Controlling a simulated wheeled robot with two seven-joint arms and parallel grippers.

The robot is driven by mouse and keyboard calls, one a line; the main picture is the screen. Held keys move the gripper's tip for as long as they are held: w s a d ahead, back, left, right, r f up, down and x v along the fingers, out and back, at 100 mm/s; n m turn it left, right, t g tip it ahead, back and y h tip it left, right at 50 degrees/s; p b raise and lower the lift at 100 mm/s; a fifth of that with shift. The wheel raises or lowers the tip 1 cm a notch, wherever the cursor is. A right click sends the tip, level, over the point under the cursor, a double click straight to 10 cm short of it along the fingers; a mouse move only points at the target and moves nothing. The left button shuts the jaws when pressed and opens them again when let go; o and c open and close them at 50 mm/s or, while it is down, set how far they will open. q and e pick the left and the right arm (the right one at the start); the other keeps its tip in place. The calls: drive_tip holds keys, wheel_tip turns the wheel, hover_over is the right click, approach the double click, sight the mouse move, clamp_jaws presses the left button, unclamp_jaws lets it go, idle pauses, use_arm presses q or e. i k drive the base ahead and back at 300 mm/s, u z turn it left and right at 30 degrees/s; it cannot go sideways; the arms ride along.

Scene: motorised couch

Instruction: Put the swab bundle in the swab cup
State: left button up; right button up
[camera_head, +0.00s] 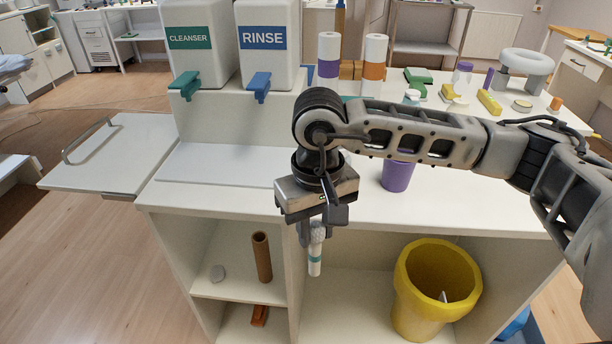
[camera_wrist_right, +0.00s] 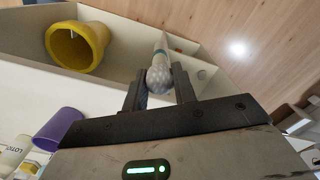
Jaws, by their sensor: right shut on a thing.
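My right gripper (camera_head: 312,230) is shut on the swab bundle (camera_head: 315,262), a slim white bundle with a teal band and a pale, bumpy head. The bundle hangs roughly upright below the jaws, in front of the counter's front edge and the open shelves. In the right wrist view, the bundle (camera_wrist_right: 159,72) sits between the two dark fingers (camera_wrist_right: 160,92). A purple cup (camera_head: 397,177) stands on the counter to the right of the gripper, partly behind my forearm; it may be the swab cup. It also shows in the wrist view (camera_wrist_right: 58,130). My left gripper is not in view.
A yellow bin (camera_head: 409,300) stands at the lower right. A brown tube (camera_head: 262,257) stands on the shelf. CLEANSER (camera_head: 194,40) and RINSE (camera_head: 266,42) dispensers stand at the back left. Rolls, bottles and blocks crowd the back right. The counter's front left is clear.

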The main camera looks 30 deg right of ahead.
sight(395, 184)
drive_tip(key=u, duration=1.65)
drive_tip(key=k, duration=0.95)
drive_tip(key=z, duration=1.5)
drive_tip(key=i, duration=0.15)
drive_tip(key=z, duration=0.15)
